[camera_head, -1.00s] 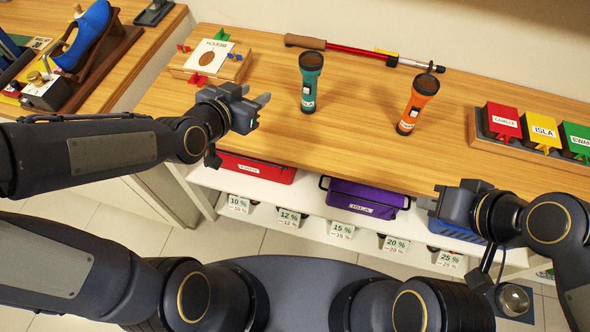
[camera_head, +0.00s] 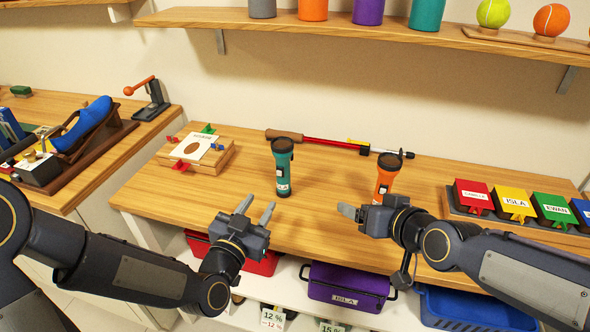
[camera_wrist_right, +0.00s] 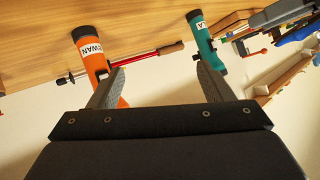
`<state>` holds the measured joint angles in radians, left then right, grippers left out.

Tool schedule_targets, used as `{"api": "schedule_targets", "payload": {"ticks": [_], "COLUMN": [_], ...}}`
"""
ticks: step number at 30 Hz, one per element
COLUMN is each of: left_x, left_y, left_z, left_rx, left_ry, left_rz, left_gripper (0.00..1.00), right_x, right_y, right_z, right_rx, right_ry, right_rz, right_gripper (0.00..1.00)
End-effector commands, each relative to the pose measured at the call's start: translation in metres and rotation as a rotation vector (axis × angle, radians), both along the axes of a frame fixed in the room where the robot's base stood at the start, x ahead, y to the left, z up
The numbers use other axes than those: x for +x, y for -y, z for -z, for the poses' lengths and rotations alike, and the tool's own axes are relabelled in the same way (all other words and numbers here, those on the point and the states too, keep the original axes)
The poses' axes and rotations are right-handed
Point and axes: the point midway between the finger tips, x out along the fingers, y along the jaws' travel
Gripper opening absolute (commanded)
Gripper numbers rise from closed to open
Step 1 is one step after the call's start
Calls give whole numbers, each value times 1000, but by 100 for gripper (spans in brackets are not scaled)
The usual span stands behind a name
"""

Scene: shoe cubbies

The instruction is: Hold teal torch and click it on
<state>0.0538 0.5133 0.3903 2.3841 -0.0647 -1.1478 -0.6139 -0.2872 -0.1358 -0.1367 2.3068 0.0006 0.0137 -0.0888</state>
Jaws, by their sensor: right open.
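The teal torch (camera_head: 283,168) stands upright on the wooden bench, its dark wide head on top. It also shows in the right wrist view (camera_wrist_right: 203,45), with a white label. My left gripper (camera_head: 256,208) is open and empty, in front of the teal torch and a little to its left, apart from it. My right gripper (camera_head: 347,211) is open at the bench front, right of the teal torch and in front of the orange torch (camera_head: 386,180). In the right wrist view nothing is between its fingers (camera_wrist_right: 160,78); the orange torch (camera_wrist_right: 95,65) shows partly behind one finger.
A wooden block with a card (camera_head: 194,146) and coloured clamps is at the left. A red pole (camera_head: 330,142) lies behind the torches. Labelled coloured boxes (camera_head: 513,202) stand at the right. A shelf (camera_head: 340,32) hangs above; red, purple and blue bins sit below.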

Motion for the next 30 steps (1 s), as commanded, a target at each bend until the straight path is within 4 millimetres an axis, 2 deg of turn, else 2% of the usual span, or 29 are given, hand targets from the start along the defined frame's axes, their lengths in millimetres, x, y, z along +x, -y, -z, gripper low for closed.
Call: {"api": "schedule_targets", "payload": {"ticks": [1, 3, 6, 9, 13, 20, 30], "left_x": [0, 0, 0, 0, 0, 0, 0], "left_y": [0, 0, 0, 0, 0, 0, 0], "left_z": [0, 0, 0, 0, 0, 0, 0], "left_rx": [0, 0, 0, 0, 0, 0, 0], "left_ry": [0, 0, 0, 0, 0, 0, 0], "left_rz": [0, 0, 0, 0, 0, 0, 0], "left_gripper": [36, 36, 36, 36, 36, 36, 36], "right_x": [20, 45, 73, 91, 103, 114, 158], "right_y": [-15, -33, -61, -88, -115, -135, -153], "right_z": [0, -4, -9, -14, -17, -21, -21], "right_rx": [-16, -34, -61, -82, -102, -112, -111], "right_ry": [52, 147, 279, 397, 514, 600, 601], "right_rz": [-17, -28, -45, -62, -82, -93, -93], "right_gripper": [73, 73, 73, 73, 73, 73, 73]}}
